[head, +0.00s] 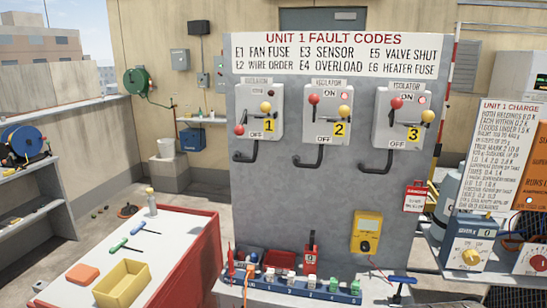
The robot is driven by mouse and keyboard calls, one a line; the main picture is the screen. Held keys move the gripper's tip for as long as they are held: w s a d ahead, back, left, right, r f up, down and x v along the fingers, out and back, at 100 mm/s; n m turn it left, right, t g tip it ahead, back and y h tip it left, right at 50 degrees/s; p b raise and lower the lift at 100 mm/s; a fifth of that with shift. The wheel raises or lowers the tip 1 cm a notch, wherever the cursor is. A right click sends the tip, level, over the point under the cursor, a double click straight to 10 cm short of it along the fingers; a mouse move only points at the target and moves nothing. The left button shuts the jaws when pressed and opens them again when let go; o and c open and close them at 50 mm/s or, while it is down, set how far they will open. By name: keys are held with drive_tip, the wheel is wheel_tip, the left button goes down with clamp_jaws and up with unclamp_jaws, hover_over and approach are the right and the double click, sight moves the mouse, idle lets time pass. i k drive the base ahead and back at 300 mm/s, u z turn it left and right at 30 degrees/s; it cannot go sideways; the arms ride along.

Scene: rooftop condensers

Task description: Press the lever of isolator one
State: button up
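Isolator one (254,98) is a pale grey box with a yellow "1" tag, at the left of the row on the grey panel. Its red-knobbed lever (239,129) is at the lower left, level with the lower part of the box near OFF. A yellow ball (265,106) sits above its tag. Its small lamp looks dark. Isolator two (325,125) and isolator three (390,130) have their red knobs higher up, and their lamps look lit red. My gripper is not in view.
A fault code sign (335,53) tops the panel. Below stand a blue strip of terminals (290,287), a yellow meter (367,229) and a red lock tag (415,198). A red-sided bench (195,265) with a yellow bin (121,285) is at lower left. Black conduits hang under the isolators.

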sight(238, 130)
drive_tip(key=u, duration=1.8)
drive_tip(key=i, duration=0.85)
drive_tip(key=u, duration=0.45)
